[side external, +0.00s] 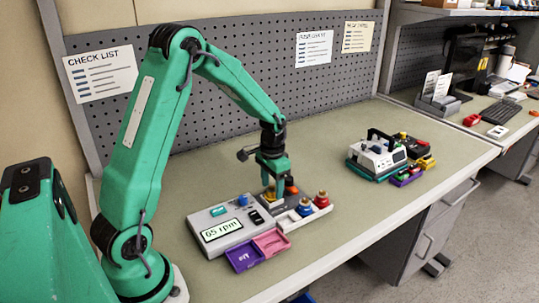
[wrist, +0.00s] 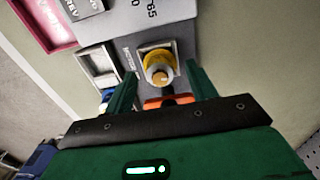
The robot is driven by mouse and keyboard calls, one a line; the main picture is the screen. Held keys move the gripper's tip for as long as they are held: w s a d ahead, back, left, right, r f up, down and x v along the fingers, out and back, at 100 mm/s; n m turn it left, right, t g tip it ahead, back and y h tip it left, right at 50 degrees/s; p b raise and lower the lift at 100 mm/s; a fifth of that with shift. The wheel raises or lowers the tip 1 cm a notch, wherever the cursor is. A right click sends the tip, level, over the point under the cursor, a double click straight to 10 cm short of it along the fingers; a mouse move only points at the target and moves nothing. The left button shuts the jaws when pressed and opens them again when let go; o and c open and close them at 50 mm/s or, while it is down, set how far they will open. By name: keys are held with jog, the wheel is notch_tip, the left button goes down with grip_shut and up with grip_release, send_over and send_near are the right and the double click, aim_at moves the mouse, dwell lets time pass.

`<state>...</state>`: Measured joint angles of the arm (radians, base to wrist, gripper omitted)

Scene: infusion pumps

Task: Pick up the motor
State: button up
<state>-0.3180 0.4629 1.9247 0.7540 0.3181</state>
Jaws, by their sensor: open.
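The motor looks to be the yellow-collared round part with a brass tip (wrist: 160,68), upright in a square socket of the grey pump (wrist: 150,15). In the side external view its yellow body (side external: 269,194) shows just under my gripper (side external: 272,183). In the wrist view my gripper (wrist: 161,75) is open, with one finger on each side of the motor and gaps showing between them. I cannot tell how far down the fingers reach. The pump (side external: 226,226) lies on the bench and its display reads 65 rpm.
An orange part (side external: 291,188) sits close beside the motor. A white tray (side external: 300,221) holds blue and red-topped parts to the right. Purple (side external: 245,256) and pink (side external: 271,242) trays lie in front. A second device (side external: 377,158) stands farther right, with clear bench between.

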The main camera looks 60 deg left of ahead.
aim_at(272, 186)
jog(key=shift+f, duration=0.6)
jog(key=c, duration=1.2)
jog(key=shift+o, duration=0.2)
jog(key=shift+r, duration=0.1)
jog(key=shift+r, duration=0.4)
notch_tip(272, 186, up, 3)
jog(key=shift+r, duration=0.1)
jog(key=s+d+r, duration=0.2)
jog(key=d+r, duration=0.5)
jog(key=d, duration=0.4)
jog(key=shift+s+d, duration=0.2)
jog(key=shift+s, duration=0.1)
jog(key=shift+f, duration=0.1)
